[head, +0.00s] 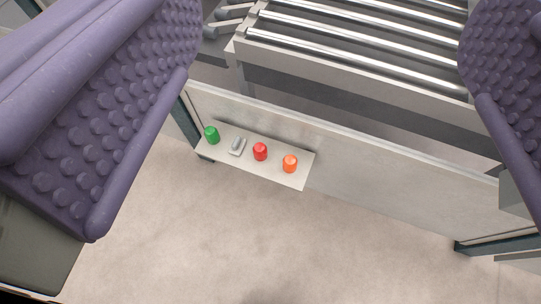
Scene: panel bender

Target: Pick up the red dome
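The red dome (260,151) stands on a small light-coloured shelf (227,154) that juts from a pale panel. It is between a small grey switch-like piece on its left and an orange dome on its right. My gripper (330,130) shows as two purple, studded fingers, one at the left and one at the right edge of the view. They are wide apart and nothing is between them at close range. The shelf and the dome appear well beyond the fingers. The dome looks fully visible.
A green dome (212,135), the grey piece (237,146) and the orange dome (290,163) share the shelf in a row. The pale panel (400,175) runs behind it, with a roller conveyor (350,45) above. Bare floor (270,245) lies in front.

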